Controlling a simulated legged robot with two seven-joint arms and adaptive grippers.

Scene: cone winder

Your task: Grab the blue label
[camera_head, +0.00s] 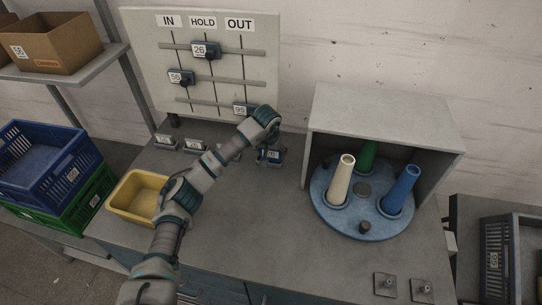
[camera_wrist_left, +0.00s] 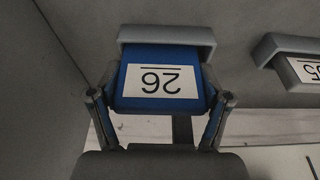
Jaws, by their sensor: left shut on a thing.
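The blue label (camera_wrist_left: 161,81) carries a white card with an upside-down "26" in the left wrist view. It sits between the two fingers of my left gripper (camera_wrist_left: 160,105), which is shut on it. A grey holder edge (camera_wrist_left: 166,36) runs along the label's far side; I cannot tell if the label still touches it. In the head view my left gripper (camera_head: 271,148) is at the back of the table, below the board, with the small blue label (camera_head: 273,156) at its tip. My right gripper is not in view.
A board (camera_head: 215,75) marked IN, HOLD and OUT stands behind, with several numbered tags. Grey label holders (camera_head: 195,145) line the table's back. A yellow bin (camera_head: 137,197) is at left. A cabinet (camera_head: 385,115) with a blue turntable (camera_head: 337,222) and cones is right. The front middle table is clear.

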